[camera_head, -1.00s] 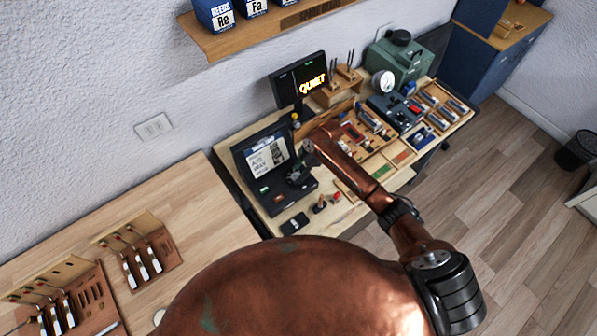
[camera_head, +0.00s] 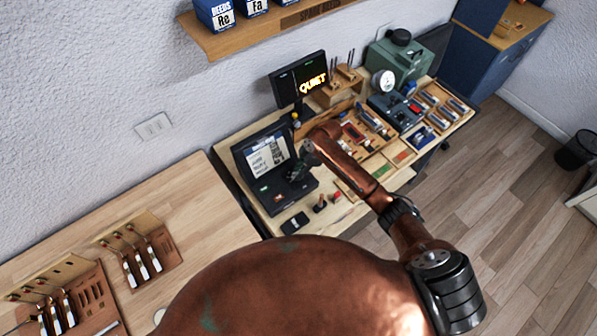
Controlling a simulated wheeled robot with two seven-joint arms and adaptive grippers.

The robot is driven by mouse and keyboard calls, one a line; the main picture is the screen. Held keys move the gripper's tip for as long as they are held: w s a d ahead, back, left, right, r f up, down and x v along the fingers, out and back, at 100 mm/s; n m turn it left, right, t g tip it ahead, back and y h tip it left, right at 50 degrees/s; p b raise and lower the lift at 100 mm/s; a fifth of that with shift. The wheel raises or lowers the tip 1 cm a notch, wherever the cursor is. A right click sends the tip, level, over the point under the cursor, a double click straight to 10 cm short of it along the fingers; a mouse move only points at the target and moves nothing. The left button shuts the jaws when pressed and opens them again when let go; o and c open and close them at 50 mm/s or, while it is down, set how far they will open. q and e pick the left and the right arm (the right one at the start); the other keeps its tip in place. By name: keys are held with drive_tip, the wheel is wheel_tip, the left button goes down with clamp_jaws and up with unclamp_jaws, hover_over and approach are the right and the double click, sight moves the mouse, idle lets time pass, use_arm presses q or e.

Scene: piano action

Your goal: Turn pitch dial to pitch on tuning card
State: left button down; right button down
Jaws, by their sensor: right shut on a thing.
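A black tuning device (camera_head: 273,196) stands open on the workbench, its lid raised. A white tuning card (camera_head: 265,158) is in the lid; its writing is too small to read. My right gripper (camera_head: 298,174) is at the right side of the device, over its base. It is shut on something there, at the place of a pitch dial. The gripper hides the dial itself. My left gripper is not in view.
A monitor (camera_head: 300,78) behind reads "QUIET". Trays of small tools (camera_head: 369,127) fill the bench to the right. A black handheld item (camera_head: 294,223) and small stamps lie in front. A wooden table (camera_head: 170,215) holds key racks on the left.

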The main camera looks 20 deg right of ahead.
drive_tip(key=shift+w+n, duration=0.1)
drive_tip(key=shift+n, duration=0.4)
drive_tip(key=shift+w+f+n+g+b, duration=0.15)
drive_tip(key=shift+n+g+b, duration=0.5)
drive_tip(key=shift+n, duration=0.35)
drive_tip(key=n+g+b, duration=0.1)
drive_tip(key=n+b, duration=0.1)
drive_tip(key=n, duration=0.1)
drive_tip(key=shift+w+a+n+g+b, duration=0.15)
drive_tip(key=shift+n+g+b, duration=0.2)
drive_tip(key=shift+n+b, duration=0.6)
drive_tip(key=c, duration=1.6)
unclamp_jaws()
